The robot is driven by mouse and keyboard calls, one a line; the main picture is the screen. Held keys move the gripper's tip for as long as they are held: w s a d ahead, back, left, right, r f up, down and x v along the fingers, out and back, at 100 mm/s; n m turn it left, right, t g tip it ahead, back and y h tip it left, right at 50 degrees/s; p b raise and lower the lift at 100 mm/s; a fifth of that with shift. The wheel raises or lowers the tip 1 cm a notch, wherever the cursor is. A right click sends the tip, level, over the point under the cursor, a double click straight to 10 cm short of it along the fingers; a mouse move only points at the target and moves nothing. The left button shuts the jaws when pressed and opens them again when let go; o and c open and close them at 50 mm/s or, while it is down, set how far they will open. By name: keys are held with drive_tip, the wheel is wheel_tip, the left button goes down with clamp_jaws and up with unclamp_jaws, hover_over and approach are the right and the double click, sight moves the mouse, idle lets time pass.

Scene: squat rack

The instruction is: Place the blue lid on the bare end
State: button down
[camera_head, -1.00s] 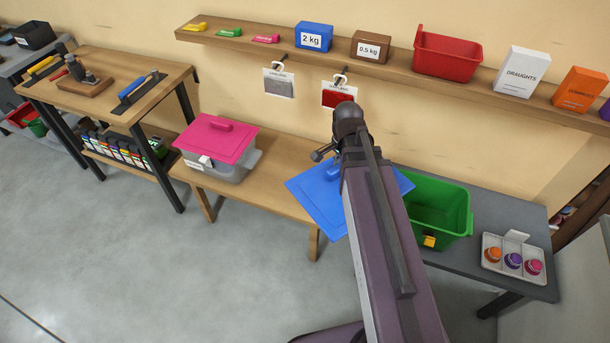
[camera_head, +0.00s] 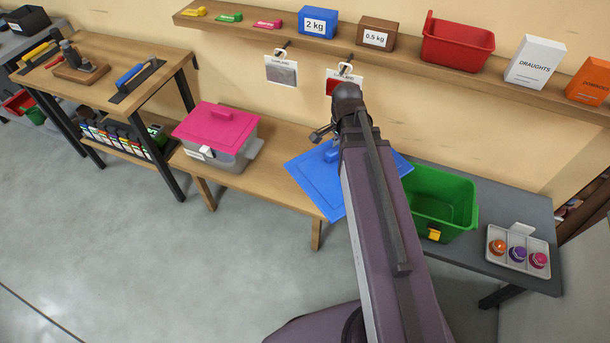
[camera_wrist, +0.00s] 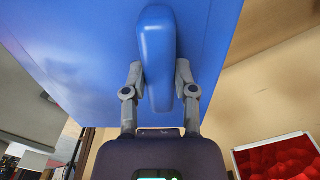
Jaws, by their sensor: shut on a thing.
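My gripper (camera_wrist: 159,72) is shut on the handle of the blue lid (camera_head: 308,176), with one finger on each side of the handle in the wrist view. The lid (camera_wrist: 90,45) fills the upper part of that view. The bench surface between the lid and a clear box with a pink lid (camera_head: 216,128) is bare.
A green bin (camera_head: 450,205) stands right of my arm on a grey table (camera_head: 513,197), beside a tray of coloured pots (camera_head: 518,254). A wall shelf (camera_head: 388,52) runs above, with hanging packets, one grey (camera_head: 281,72), one red (camera_wrist: 282,160). Floor is free in front.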

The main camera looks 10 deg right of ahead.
drive_tip(key=shift+w+f+b, duration=0.25)
drive_tip(key=shift+f+b, duration=0.3)
drive_tip(key=shift+f, duration=0.2)
drive_tip(key=w+a+f+n+b, duration=0.2)
drive_tip(key=w+f+b, duration=0.1)
drive_tip(key=f+b, duration=0.6)
drive_tip(key=w+a+f+n+b, duration=0.2)
drive_tip(key=w+a+f+b, duration=0.1)
drive_tip(key=f+b, duration=0.7)
drive_tip(key=w+a+f+n+b, duration=0.2)
drive_tip(key=w+f+b, duration=0.1)
drive_tip(key=f+b, duration=0.6)
drive_tip(key=shift+w+a+f+n+b, duration=0.15)
drive_tip(key=shift+a+f+n+b, duration=0.15)
drive_tip(key=shift+a+f+b, duration=0.1)
drive_tip(key=shift+w, duration=0.1)
drive_tip(key=w, duration=0.5)
drive_tip(key=w+f+b, duration=0.1)
drive_tip(key=w, duration=0.4)
drive_tip(key=w+a, duration=0.1)
drive_tip(key=w, duration=0.4)
drive_tip(key=shift+w+f, duration=0.2)
drive_tip(key=shift+w, duration=0.2)
drive_tip(key=shift+b, duration=0.3)
drive_tip(key=shift+f+b, duration=1.7)
drive_tip(key=shift+f, duration=0.1)
